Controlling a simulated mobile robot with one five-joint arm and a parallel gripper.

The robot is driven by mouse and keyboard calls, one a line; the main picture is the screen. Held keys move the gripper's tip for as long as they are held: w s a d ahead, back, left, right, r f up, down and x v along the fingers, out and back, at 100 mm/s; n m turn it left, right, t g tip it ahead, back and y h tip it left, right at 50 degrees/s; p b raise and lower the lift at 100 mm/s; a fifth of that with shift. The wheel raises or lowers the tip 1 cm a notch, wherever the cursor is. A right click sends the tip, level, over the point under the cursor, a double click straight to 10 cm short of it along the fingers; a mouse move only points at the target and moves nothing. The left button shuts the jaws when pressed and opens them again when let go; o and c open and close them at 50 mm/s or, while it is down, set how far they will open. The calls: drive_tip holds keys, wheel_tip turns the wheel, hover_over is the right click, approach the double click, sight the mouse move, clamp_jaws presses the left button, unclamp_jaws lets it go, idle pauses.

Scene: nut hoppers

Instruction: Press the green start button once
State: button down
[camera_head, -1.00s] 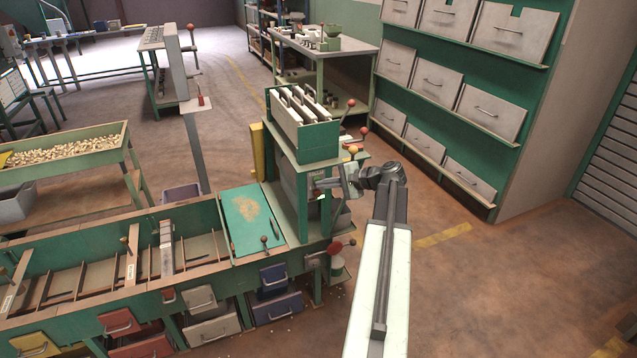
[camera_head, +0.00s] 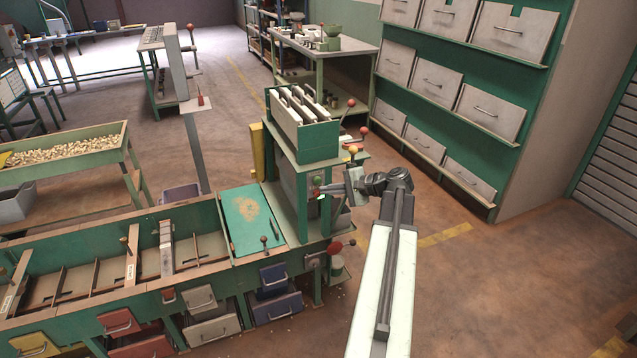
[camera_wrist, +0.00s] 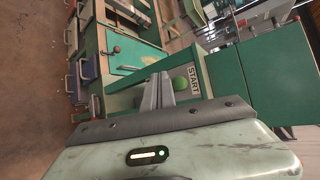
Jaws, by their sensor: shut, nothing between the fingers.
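My gripper (camera_wrist: 161,78) is shut and empty. Its fingertips point toward the post and appear just left of the button in the wrist view. In the head view my gripper (camera_head: 328,189) is right of the post, near the button. I cannot tell whether the fingers touch anything.
A green hopper box (camera_head: 305,138) tops the machine stand. A long divided bench (camera_head: 120,270) extends left. The floor to the right (camera_head: 490,290) is clear, up to a bin rack (camera_head: 455,90).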

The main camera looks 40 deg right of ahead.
drive_tip(key=s, duration=0.1)
drive_tip(key=s+a, duration=0.1)
drive_tip(key=s, duration=0.1)
drive_tip(key=shift+s+a, duration=0.1)
drive_tip(key=shift+a, duration=0.05)
idle(0.6)
